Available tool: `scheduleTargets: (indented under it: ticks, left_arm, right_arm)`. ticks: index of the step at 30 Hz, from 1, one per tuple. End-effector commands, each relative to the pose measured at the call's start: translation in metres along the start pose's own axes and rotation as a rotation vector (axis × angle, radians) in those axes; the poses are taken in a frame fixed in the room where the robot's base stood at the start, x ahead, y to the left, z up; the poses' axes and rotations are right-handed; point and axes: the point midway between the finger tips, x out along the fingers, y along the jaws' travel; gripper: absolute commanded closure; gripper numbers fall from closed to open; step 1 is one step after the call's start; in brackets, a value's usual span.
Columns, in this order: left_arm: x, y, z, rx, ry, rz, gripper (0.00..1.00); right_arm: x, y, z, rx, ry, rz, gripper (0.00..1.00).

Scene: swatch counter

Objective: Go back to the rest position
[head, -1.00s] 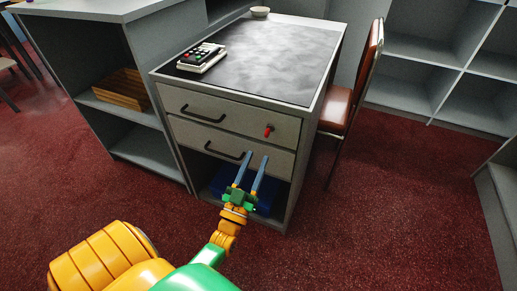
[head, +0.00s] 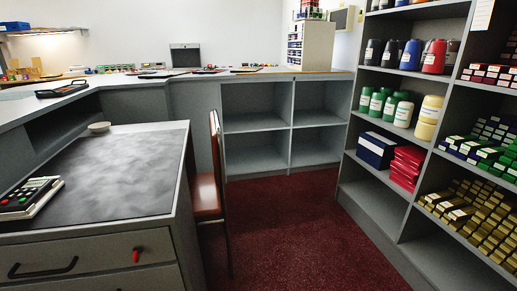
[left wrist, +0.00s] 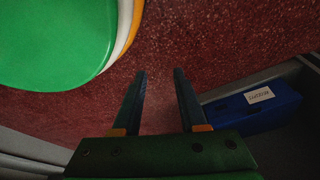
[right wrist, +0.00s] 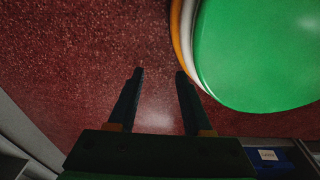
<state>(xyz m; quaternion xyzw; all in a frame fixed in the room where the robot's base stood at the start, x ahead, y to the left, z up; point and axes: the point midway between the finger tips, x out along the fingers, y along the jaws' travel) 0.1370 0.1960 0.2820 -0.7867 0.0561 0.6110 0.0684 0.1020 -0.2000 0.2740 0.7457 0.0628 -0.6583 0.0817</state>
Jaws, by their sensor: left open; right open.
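My left gripper (left wrist: 160,88) shows in the left wrist view with its two fingers apart and nothing between them, over the red carpet. A blue box (left wrist: 250,106) with a white label lies to the right of its fingers. My right gripper (right wrist: 160,85) shows in the right wrist view, also open and empty over the carpet. A blue box with a white label (right wrist: 272,160) is at the lower right there. Neither gripper is in the head view now.
Stocked shelves (head: 395,205) rise at right. Red carpet (head: 300,235) lies clear between.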

Motion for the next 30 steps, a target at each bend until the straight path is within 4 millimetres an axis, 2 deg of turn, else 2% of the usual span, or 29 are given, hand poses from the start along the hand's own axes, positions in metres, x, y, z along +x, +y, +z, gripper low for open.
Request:
scheduleTargets:
  ticks: [1, 2, 3, 4, 12, 16, 19, 30]
  left_arm:
    - [-0.001, 0.002, 0.027, 0.021, -0.086, 0.005, 0.58]
    - [-0.003, 0.003, 0.045, 0.033, -0.144, 0.007, 0.58]
    - [-0.036, 0.003, 0.037, 0.034, -0.149, 0.008, 0.58]
    - [-0.052, 0.003, 0.032, 0.033, -0.145, 0.01, 0.58]
    - [-0.171, 0.005, 0.006, 0.036, -0.151, 0.022, 0.58]
    - [-0.215, 0.007, -0.004, 0.037, -0.155, 0.027, 0.58]
    - [-0.226, 0.008, -0.005, 0.038, -0.157, 0.03, 0.58]
    - [-0.224, 0.008, -0.005, 0.038, -0.157, 0.03, 0.58]
  right_arm:
    - [0.0, 0.0, 0.001, 0.0, -0.001, 0.0, 0.5]
    - [0.0, 0.0, 0.001, 0.0, -0.002, 0.0, 0.5]
    - [-0.034, 0.001, -0.002, 0.0, -0.004, 0.0, 0.5]
    - [-0.051, 0.002, -0.003, -0.001, -0.005, -0.001, 0.5]
    - [-0.173, 0.0, -0.006, -0.006, -0.029, -0.012, 0.5]
    - [-0.217, -0.005, -0.011, -0.007, -0.031, -0.023, 0.5]
    - [-0.228, -0.009, -0.013, -0.007, -0.031, -0.031, 0.5]
    - [-0.226, -0.011, -0.013, -0.009, -0.031, -0.033, 0.5]
